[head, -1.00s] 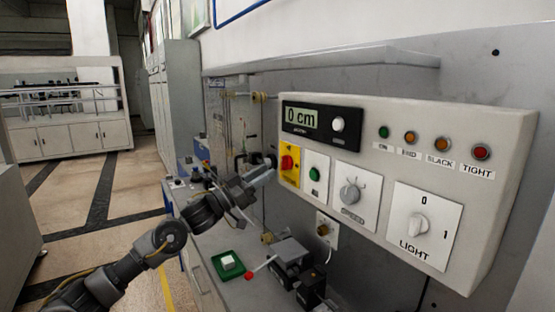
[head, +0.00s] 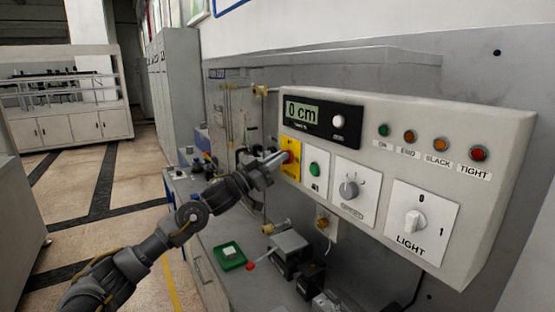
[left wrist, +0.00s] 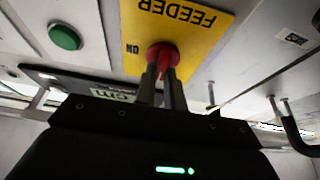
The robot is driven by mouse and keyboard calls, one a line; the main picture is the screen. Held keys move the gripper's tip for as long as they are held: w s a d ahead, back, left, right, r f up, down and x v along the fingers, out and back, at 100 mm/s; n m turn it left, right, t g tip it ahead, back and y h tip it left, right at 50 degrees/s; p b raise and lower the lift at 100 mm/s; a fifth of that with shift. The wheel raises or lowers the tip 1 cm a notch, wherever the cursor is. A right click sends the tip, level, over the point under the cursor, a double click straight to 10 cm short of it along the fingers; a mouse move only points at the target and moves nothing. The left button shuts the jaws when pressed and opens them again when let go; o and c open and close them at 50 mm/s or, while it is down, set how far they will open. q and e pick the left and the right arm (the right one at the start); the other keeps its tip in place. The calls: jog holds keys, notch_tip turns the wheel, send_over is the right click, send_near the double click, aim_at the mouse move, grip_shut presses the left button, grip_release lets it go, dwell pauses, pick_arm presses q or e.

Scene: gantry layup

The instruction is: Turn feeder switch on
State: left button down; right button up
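The feeder switch is a red rotary knob (left wrist: 163,52) on a yellow plate (left wrist: 190,22) marked FEEDER, upside down in the left wrist view. ON is printed beside the knob and OFF farther down. In the head view the yellow plate (head: 291,168) is at the left end of the grey control panel (head: 470,230). My left gripper (left wrist: 162,80) is at the knob, its two fingers close together with a red strip between them; it appears shut on the knob's handle. In the head view the left gripper (head: 277,160) partly hides the knob. My right gripper is not in view.
Next to the plate are a green button (head: 314,168), a grey dial (head: 348,189) and a white LIGHT switch (head: 415,220). The display (head: 301,111) reads 0 cm. Several lamps are at the panel's right. A green tray (head: 229,256) lies on the bench below.

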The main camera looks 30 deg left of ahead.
pick_arm(q)
jog(key=shift+m, duration=0.5)
jog(key=m+g+h, duration=0.1)
jog(key=m+g, duration=0.1)
jog(key=m, duration=0.3)
jog(key=m+g+h+b, duration=0.1)
jog(key=m+g, duration=0.1)
jog(key=m, duration=0.3)
jog(key=m+g+h+b, duration=0.1)
jog(key=m+g+h, duration=0.1)
jog(key=m, duration=0.4)
jog(key=shift+g, duration=0.3)
jog(key=m, duration=0.2)
jog(key=m+g+y+p, duration=0.1)
jog(key=m, duration=0.2)
jog(key=shift+g, duration=0.3)
jog(key=shift+f+m, duration=0.1)
jog(key=shift+m, duration=0.2)
jog(key=c, duration=1.5)
grip_release()
